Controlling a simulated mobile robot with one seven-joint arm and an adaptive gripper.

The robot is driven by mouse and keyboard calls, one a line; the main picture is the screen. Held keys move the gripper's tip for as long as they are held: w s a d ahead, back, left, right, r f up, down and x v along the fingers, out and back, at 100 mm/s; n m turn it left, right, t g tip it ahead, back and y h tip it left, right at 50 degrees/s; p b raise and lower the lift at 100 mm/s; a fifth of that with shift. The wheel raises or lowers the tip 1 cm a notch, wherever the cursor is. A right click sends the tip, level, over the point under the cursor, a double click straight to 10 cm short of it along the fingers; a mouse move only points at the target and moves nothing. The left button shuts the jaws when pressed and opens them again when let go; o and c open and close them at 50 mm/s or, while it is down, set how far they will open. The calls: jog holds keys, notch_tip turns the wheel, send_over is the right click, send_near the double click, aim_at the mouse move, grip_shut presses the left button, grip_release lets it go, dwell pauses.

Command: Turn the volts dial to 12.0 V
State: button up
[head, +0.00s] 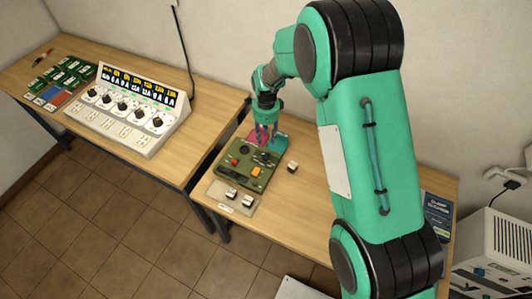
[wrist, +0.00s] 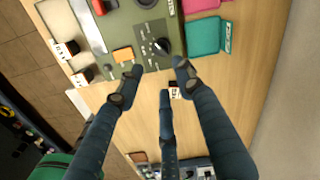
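An olive-green control box (head: 245,177) stands on the right-hand table. In the wrist view, a black dial (wrist: 162,46) with a pale marked scale sits on its panel near the edge. The lettering is too small to read, so I cannot tell for sure that it is the volts dial. My gripper (head: 266,138) is at the box's back edge in the head view. In the wrist view, my gripper (wrist: 158,76) has its dark fingers spread, with nothing between them. Two fingertips flank the dial's side of the box, apart from the dial.
The box also has a red knob (head: 234,162) and an orange switch (head: 257,171). Pink and teal (wrist: 204,37) items lie beside it. A small block (head: 292,166) stands to its right, and a tray (head: 218,188) with blocks in front. A multi-dial console (head: 128,120) occupies the left table.

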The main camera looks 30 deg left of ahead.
aim_at(266, 155)
notch_tip(266, 155, down, 13)
jog(key=shift+r, duration=0.2)
dwell(0.5)
grip_shut()
